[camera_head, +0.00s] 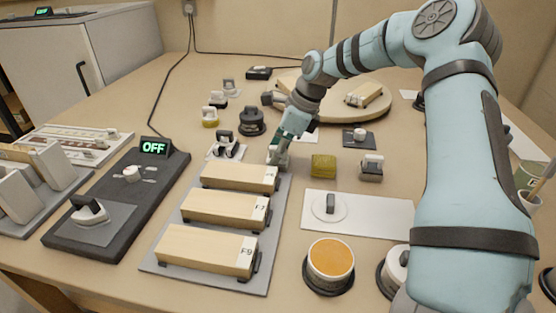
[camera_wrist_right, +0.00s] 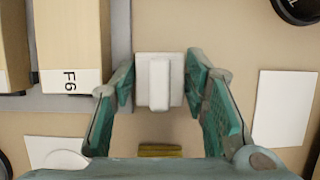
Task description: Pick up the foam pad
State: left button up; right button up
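My right gripper (camera_head: 279,155) points down by the far right corner of the grey tray. In the right wrist view, its green fingers (camera_wrist_right: 160,85) are open on either side of a white block with a raised ridge (camera_wrist_right: 159,82), with very narrow gaps. I cannot tell whether they touch it. In the head view the gripper hides most of this block. No pad is labelled as foam. A yellow-olive square block (camera_head: 323,165), which looks like foam, lies on the table right of the gripper. Its edge shows in the wrist view (camera_wrist_right: 160,150). My left gripper is not in view.
The grey tray (camera_head: 276,225) holds several pale wooden blocks (camera_head: 208,250). A white plate (camera_head: 375,215), an orange-topped round pot (camera_head: 331,260) and a small handled item (camera_head: 371,168) stand to the right. A round wooden board (camera_head: 375,112) lies behind. My right arm covers the right side.

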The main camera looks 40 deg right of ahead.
jog(key=shift+r, duration=0.15)
notch_tip(320, 180, up, 9)
jog(key=p, duration=0.4)
jog(key=shift+r, duration=0.45)
jog(key=shift+o, duration=1.1)
jog(key=shift+f, duration=0.1)
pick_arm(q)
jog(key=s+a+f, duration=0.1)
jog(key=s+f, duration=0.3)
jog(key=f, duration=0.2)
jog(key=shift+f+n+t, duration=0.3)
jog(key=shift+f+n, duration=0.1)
pick_arm(e)
jog(key=shift+c, duration=1.3)
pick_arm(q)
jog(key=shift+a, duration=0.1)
